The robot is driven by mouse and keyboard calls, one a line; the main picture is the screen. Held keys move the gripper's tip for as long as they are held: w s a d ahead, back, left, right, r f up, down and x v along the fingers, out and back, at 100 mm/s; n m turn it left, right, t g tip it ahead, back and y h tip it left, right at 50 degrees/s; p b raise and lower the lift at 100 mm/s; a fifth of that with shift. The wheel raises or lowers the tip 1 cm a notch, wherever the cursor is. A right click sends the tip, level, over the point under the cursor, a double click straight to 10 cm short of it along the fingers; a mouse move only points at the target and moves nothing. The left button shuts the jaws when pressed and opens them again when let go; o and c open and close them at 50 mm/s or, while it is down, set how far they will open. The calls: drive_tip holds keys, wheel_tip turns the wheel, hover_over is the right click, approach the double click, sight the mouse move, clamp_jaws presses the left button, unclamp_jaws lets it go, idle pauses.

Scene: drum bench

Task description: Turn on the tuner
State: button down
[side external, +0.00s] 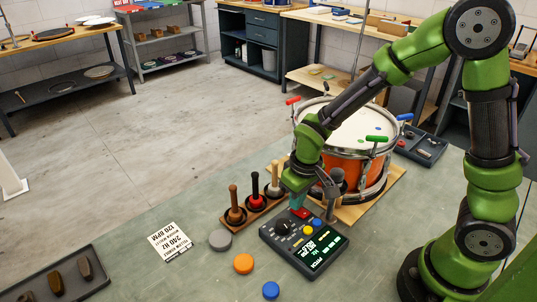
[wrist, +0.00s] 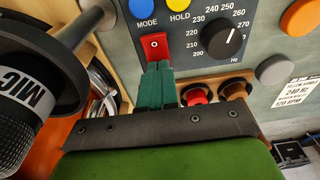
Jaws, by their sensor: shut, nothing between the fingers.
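The tuner (side external: 287,247) is a dark grey box on the bench, with a dial, buttons and a display showing bright green and white characters. Its dial (wrist: 225,37) shows in the wrist view, with the pointer toward the upper right, near 260–270. A red rocker switch (wrist: 155,46) with a white mark sits in the tuner's corner beside the blue MODE button (wrist: 142,10) and yellow HOLD button (wrist: 181,5). My gripper (wrist: 158,68) is shut and empty, its teal fingertips at the near edge of the red switch. I cannot tell whether they touch it.
An orange drum (side external: 345,165) stands on a wooden board behind the tuner. A microphone (wrist: 22,105) is close beside my gripper. A wooden rack with mallets (side external: 254,196) stands to the left. Grey, orange and blue discs and a printed card (side external: 170,241) lie on the bench.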

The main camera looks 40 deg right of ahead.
drive_tip(key=shift+s, duration=0.15)
drive_tip(key=shift+s+r, duration=0.2)
drive_tip(key=shift+s, duration=0.5)
drive_tip(key=shift+r, duration=0.1)
wheel_tip(320, 180, up, 14)
drive_tip(key=w, duration=0.1)
drive_tip(key=shift+w, duration=0.4)
